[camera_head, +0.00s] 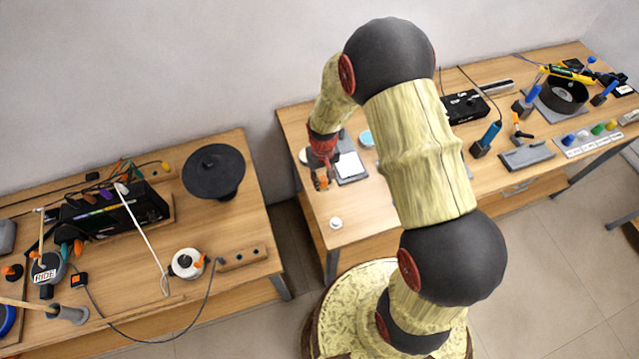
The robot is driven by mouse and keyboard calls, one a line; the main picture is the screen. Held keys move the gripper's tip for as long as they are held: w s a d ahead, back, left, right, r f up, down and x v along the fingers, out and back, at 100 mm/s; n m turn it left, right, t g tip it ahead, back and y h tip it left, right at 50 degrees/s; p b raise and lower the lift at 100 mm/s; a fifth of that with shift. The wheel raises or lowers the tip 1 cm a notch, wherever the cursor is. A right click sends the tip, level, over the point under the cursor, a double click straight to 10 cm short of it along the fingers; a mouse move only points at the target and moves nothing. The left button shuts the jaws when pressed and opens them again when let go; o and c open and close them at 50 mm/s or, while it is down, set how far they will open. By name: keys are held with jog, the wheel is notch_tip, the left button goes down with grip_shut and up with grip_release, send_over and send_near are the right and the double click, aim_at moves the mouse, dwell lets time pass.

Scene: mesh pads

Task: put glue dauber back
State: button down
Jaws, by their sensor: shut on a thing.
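My gripper (322,178) hangs from the red wrist over the left end of the right-hand workbench. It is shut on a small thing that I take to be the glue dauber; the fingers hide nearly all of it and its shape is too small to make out. A grey pad with a white sheet (350,167) lies just right of the gripper. A round pale blue-topped container (366,138) stands behind the pad. A small white round piece (336,222) sits on the bench in front of the gripper.
My arm crosses the middle of the view and hides part of the right bench (385,205). A blue-handled tool in a holder (486,140) and a black drum (563,94) stand farther right. The left bench (215,225) holds a black disc (213,170), separated by a gap.

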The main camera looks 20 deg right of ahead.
jog(key=shift+w+a+f, duration=0.25)
jog(key=shift+w+f, duration=0.5)
jog(key=shift+f, duration=1.7)
jog(key=shift+f, duration=0.15)
jog(key=c, duration=1.6)
grip_release()
